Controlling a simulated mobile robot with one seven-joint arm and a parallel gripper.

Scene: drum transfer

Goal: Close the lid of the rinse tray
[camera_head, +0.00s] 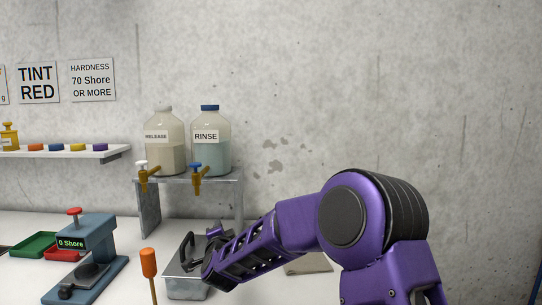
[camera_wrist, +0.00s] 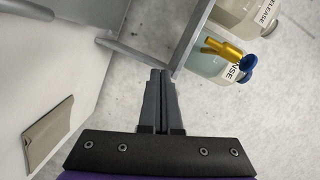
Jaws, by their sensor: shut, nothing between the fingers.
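The rinse tray (camera_head: 186,289) is a grey metal box on the white bench, below the shelf with the RINSE bottle.
The metal shelf (camera_head: 225,180) carries the RELEASE bottle (camera_head: 165,147) and the RINSE bottle (camera_head: 210,150), with taps overhanging its front. An orange-handled tool (camera_head: 149,264) stands left of the tray, beside the hardness tester (camera_head: 92,245). A flat beige piece (camera_head: 315,264) lies to the right.

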